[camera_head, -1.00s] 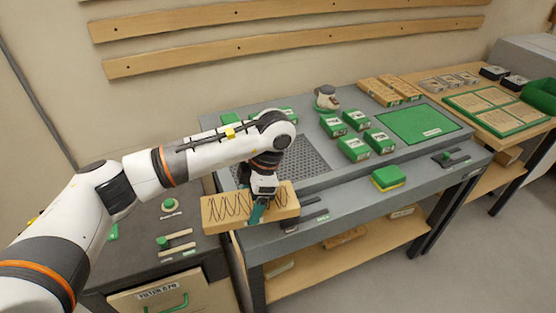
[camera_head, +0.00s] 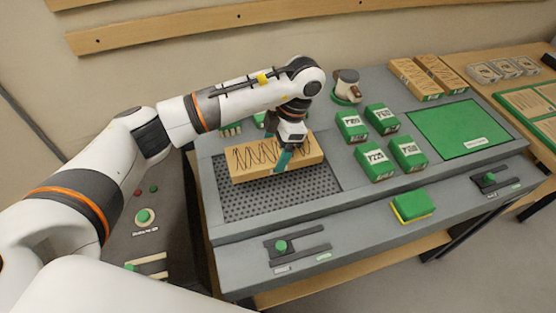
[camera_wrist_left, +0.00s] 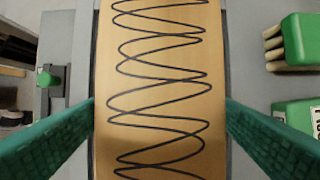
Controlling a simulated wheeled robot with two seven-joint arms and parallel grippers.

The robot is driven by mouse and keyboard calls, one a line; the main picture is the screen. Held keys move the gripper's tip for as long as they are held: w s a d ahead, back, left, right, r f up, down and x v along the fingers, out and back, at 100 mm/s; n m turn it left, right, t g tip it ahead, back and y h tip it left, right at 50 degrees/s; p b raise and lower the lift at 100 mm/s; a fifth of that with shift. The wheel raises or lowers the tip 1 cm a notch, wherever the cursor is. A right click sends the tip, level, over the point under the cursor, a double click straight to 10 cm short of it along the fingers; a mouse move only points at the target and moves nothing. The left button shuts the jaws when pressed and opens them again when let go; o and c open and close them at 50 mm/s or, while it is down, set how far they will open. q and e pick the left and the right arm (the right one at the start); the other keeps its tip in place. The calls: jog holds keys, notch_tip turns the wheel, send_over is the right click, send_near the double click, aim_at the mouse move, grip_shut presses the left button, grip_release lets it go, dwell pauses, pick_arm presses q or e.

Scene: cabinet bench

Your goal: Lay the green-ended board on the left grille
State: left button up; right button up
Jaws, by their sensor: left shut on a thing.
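A light wooden board (camera_head: 250,161) with black wavy lines is held level over the left grille (camera_head: 250,206), a dark perforated plate in the grey bench. No green end shows on the board. It also fills the middle of the left wrist view (camera_wrist_left: 160,60). My left gripper (camera_head: 281,150) is shut across the board's width, with green fingers on both sides in the left wrist view. The board hides the back of the grille. Whether its underside touches the grille cannot be told; it looks slightly above. My right gripper is not in view.
Several green boxes (camera_head: 375,165) stand right of the grille, with a green mat (camera_head: 458,135) beyond. Two similar scribbled boards (camera_head: 416,78) lie at the back. A small pot-like object (camera_head: 347,86) stands behind the boxes. A green-yellow sponge (camera_head: 412,206) lies on the front ledge.

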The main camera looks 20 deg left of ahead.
aim_at(278, 150)
pick_arm(q)
notch_tip(278, 150, down, 3)
jog(key=shift+s+f, duration=0.1)
jog(key=shift+f, duration=0.05)
notch_tip(278, 150, down, 3)
jog(key=shift+f, duration=0.2)
jog(key=shift+f+b, duration=0.1)
jog(key=shift+b, duration=0.2)
jog(key=o, duration=1.1)
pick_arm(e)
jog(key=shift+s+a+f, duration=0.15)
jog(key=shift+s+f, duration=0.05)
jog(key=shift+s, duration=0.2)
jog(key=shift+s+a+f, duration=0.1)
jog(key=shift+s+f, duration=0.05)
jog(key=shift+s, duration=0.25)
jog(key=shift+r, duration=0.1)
pick_arm(q)
jog(key=v, duration=1.2)
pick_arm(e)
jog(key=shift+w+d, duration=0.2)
